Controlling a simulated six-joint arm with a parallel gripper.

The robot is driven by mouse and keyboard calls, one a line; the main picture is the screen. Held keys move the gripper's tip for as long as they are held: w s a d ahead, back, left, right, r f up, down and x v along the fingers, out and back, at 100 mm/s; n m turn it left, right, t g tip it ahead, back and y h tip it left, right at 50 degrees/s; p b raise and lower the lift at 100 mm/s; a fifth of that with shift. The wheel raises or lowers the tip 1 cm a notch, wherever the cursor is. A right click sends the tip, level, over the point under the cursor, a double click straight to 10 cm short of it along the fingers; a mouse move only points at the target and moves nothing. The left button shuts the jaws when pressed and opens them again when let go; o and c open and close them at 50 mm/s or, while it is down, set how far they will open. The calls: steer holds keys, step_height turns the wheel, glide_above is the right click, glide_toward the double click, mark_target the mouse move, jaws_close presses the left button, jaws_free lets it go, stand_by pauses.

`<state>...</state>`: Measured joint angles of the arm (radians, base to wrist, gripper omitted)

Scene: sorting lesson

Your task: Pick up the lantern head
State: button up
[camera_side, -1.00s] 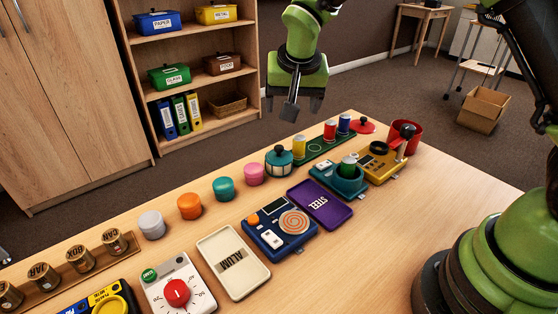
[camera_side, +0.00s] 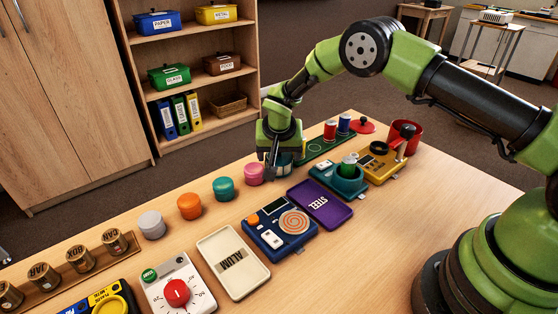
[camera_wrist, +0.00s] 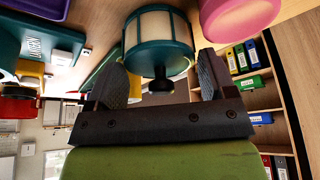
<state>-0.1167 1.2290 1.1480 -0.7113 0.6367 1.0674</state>
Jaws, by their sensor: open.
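The lantern head is a short round drum with cream panels, teal rims and a dark knob. In the wrist view the lantern head (camera_wrist: 158,38) is at the top middle, its knob pointing toward my gripper. My gripper (camera_wrist: 161,62) is open, with one finger on each side of the lantern head's knob end. Gaps show between the fingers and the lantern head, and nothing is held. In the side view my gripper (camera_side: 277,160) is down over the lantern head (camera_side: 286,169) and hides most of it.
A pink pot (camera_side: 254,174) stands close to the left of the lantern head. A green tray (camera_side: 318,147) with cans lies on its right. The purple STEEL tray (camera_side: 320,205) and a blue device (camera_side: 279,229) lie nearer the front.

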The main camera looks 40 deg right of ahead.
steer(key=shift+x, duration=0.8)
steer(key=shift+c, duration=0.2)
